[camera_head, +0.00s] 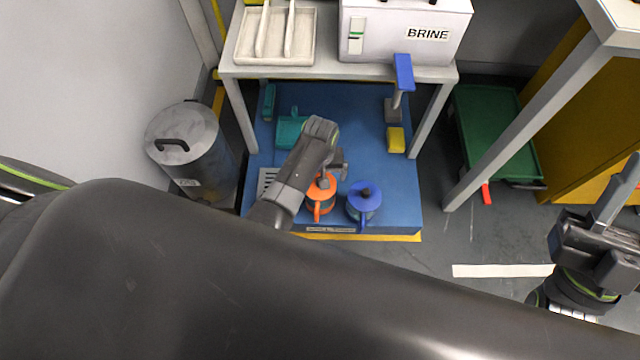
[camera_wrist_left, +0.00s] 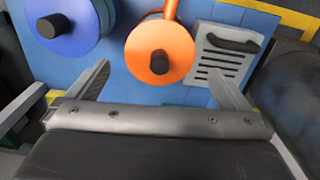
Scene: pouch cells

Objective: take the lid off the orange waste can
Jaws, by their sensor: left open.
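The orange waste can (camera_head: 321,199) stands upright on the blue platform, its round orange lid (camera_wrist_left: 178,48) in place. The lid has a dark knob (camera_wrist_left: 160,62) in its middle. My left gripper (camera_head: 338,170) is over the can and partly covers it in the head view. In the left wrist view my left gripper (camera_wrist_left: 160,88) is open and empty, its fingers wide apart with the orange lid beyond them. I see no contact with the knob. My right gripper (camera_head: 612,205) is at the right edge, far from the can; its fingertips are partly cut off.
A blue can (camera_head: 364,203) with a dark knob stands close to the orange can's right. A slotted grey plate (camera_wrist_left: 222,55) lies beside the orange can. A large grey bin (camera_head: 190,150) stands left of the blue platform (camera_head: 350,110). A table (camera_head: 335,68) stands behind.

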